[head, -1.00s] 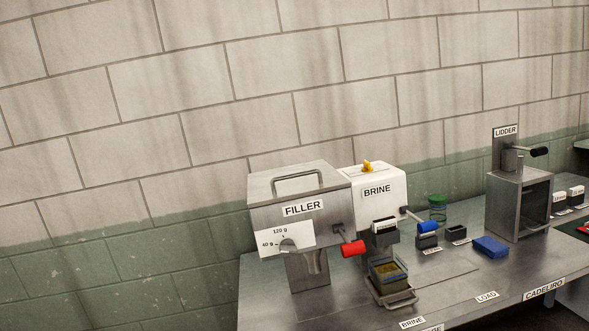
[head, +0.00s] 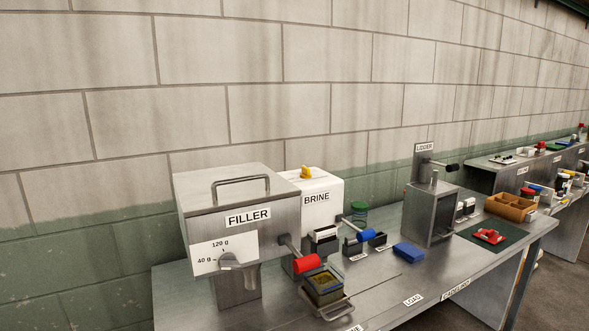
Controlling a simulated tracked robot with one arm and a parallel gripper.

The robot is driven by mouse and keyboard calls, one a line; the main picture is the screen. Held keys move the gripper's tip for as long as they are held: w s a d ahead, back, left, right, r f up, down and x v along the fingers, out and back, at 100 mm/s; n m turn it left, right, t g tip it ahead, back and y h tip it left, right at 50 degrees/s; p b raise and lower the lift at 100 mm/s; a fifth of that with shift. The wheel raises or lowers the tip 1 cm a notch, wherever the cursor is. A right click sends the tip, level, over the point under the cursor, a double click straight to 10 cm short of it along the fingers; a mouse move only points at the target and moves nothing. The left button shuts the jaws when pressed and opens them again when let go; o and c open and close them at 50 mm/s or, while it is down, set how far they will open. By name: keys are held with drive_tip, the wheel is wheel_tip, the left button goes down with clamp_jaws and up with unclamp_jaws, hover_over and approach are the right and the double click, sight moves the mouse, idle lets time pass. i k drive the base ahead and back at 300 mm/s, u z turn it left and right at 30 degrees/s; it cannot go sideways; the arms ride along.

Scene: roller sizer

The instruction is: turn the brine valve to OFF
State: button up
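The white brine box (head: 320,189), labelled BRINE, stands on the metal bench behind and to the right of the filler. A yellow knob (head: 306,172) sits on its top; its exact setting cannot be read from here. A lever with a blue handle (head: 366,235) sticks out of the box's right side. I cannot tell which of the two is the brine valve, and no OFF mark is legible. My gripper is not in view.
The steel filler (head: 240,205) with a red-handled lever (head: 306,263) stands at the left of the bench. A small tray (head: 325,288), a blue block (head: 409,252) and the lidder (head: 431,212) stand to the right. Another bench (head: 495,176) is at far right.

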sight(306, 174)
drive_tip(key=z, duration=0.35)
drive_tip(key=i, duration=2.35)
drive_tip(key=u, duration=0.25)
